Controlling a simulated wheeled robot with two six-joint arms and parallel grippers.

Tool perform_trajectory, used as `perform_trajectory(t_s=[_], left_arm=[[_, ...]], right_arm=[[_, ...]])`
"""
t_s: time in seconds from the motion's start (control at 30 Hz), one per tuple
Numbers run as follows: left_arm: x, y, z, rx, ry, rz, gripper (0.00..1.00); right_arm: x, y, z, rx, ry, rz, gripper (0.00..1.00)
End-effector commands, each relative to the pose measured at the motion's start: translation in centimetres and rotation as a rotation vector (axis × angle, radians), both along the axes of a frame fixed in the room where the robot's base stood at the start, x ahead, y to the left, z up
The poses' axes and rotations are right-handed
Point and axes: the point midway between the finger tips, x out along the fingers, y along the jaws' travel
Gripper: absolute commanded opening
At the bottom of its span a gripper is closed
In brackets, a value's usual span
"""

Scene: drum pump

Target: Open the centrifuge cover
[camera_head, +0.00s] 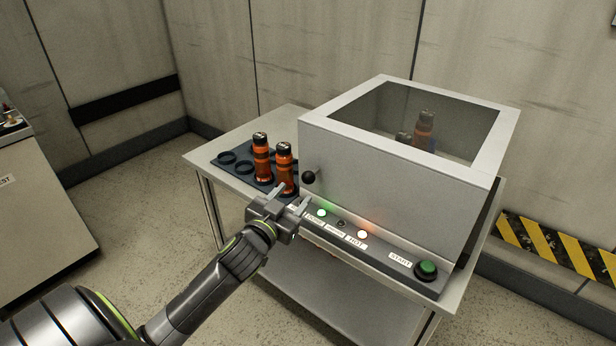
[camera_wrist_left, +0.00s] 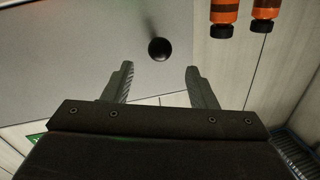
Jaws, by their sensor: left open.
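The centrifuge is a grey box on a table, and its cover (camera_head: 345,120) is down, with a dark see-through window on top. A round black knob (camera_head: 308,177) sticks out at the left of its front face. In the left wrist view the knob (camera_wrist_left: 159,49) lies a little beyond and between the fingertips, apart from both. My left gripper (camera_head: 294,194) is open and empty, just in front of and below the knob in the head view. The fingers also show in the left wrist view (camera_wrist_left: 160,76). My right gripper is not in view.
Two orange bottles (camera_head: 262,160) (camera_head: 285,168) stand in a dark rack (camera_head: 229,158) left of the centrifuge, close to my gripper. Another orange bottle (camera_head: 423,130) shows through the window. The front panel has lit lamps (camera_head: 362,234) and a green start button (camera_head: 427,268).

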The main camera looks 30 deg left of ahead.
Motion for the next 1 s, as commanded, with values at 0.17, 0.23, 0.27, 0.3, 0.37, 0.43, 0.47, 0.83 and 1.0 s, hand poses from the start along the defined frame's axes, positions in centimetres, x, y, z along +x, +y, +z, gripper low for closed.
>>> perform_trajectory(t_s=[0.17, 0.23, 0.27, 0.3, 0.37, 0.43, 0.47, 0.83, 1.0], left_arm=[[3.7, 0.4, 0.1, -0.001, -0.001, 0.000, 0.52], [5.0, 0.5, 0.1, -0.003, -0.001, 0.000, 0.52], [5.4, 0.6, 0.1, -0.002, -0.001, 0.000, 0.52], [6.1, 0.7, 0.1, -0.001, -0.002, 0.000, 0.52], [6.8, 0.8, 0.0, -0.001, 0.000, 0.000, 0.52], [7.5, 0.9, 0.0, -0.001, 0.000, 0.000, 0.52], [7.8, 0.9, 0.0, -0.001, 0.001, 0.000, 0.52], [8.7, 1.0, 0.0, 0.000, 0.000, -0.001, 0.52], [8.7, 1.0, 0.0, 0.000, 0.000, -0.001, 0.40]], right_arm=[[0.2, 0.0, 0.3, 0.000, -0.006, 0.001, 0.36], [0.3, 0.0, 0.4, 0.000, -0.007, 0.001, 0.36], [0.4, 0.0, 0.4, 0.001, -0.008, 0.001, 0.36], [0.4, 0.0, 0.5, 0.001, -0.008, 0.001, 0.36], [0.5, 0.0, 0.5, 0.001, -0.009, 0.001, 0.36], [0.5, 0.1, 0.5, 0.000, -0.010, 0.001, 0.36], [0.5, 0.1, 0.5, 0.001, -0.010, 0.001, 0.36], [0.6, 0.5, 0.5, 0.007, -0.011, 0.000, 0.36], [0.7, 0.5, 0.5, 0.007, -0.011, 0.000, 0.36]])
